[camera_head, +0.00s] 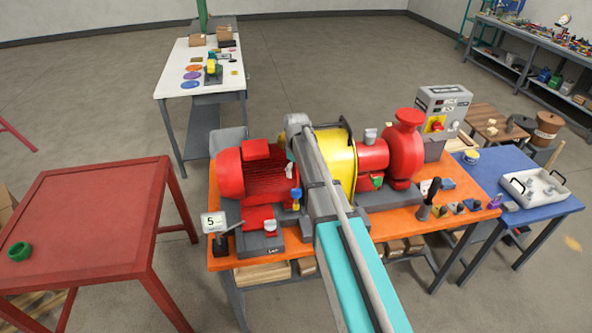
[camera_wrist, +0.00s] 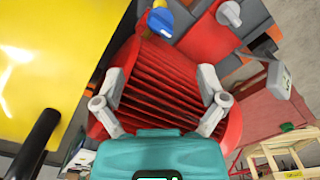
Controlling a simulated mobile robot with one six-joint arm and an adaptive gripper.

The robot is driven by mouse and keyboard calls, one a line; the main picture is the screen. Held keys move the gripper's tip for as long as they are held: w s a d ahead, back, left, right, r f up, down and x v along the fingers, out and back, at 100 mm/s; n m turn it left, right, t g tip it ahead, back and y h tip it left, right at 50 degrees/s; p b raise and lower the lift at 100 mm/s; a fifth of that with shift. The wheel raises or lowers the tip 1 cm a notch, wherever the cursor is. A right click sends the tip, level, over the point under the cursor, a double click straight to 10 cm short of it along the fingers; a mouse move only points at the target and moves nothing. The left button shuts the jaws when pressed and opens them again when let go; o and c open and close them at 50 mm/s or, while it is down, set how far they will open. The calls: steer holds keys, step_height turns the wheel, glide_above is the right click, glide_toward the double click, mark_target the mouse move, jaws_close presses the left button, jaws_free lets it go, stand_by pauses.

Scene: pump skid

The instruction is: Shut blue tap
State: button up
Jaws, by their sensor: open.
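The blue tap (camera_head: 296,193) is on the left part of the pump skid, beside the ribbed red motor (camera_head: 230,175). In the wrist view the blue tap (camera_wrist: 159,20) is at the top, beyond my fingertips and apart from them. My gripper (camera_wrist: 160,80) is open and empty, with its fingers spread over the red ribs of the motor. In the head view my arm hides most of the gripper and part of the skid. I cannot tell the tap's exact handle angle.
A yellow guard (camera_head: 335,155) stands right of the motor and fills the left of the wrist view (camera_wrist: 50,60). A grey-white knob (camera_wrist: 229,14) is near the tap. The red table (camera_head: 90,215) is mostly clear.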

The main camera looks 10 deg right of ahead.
steer(key=shift+r+p, duration=1.9)
steer(key=shift+r, duration=0.35)
steer(key=s+f+m+b, duration=0.4)
steer(key=s+f+b, duration=0.3)
steer(key=s, duration=0.6)
steer(key=s+f+m+b, duration=0.4)
steer(key=s+f+b, duration=0.3)
steer(key=s, duration=0.6)
steer(key=shift+s+a+f, duration=0.15)
steer(key=shift+a, duration=0.1)
